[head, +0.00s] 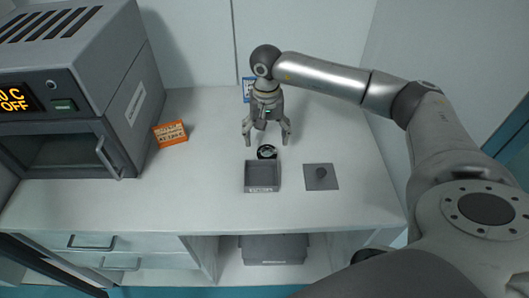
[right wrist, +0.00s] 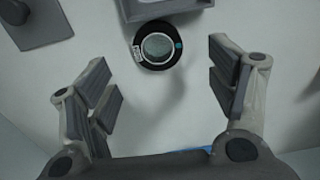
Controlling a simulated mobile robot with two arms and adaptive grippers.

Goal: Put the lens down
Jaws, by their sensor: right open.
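The lens (head: 267,152), a round piece of glass in a black ring mount, lies on the white tabletop just behind a small grey tray. It also shows in the right wrist view (right wrist: 157,46), at the top centre, with a small white label and a blue mark on its ring. My right gripper (head: 267,139) is open and empty. Its fingers are spread wide, and in the right wrist view (right wrist: 165,95) the lens lies beyond the fingertips, apart from both of them. My left gripper is not in view.
The grey tray (head: 262,188) stands in front of the lens. A flat grey plate with a knob (head: 321,177) lies to its right. The tabletop right of the gripper is clear.

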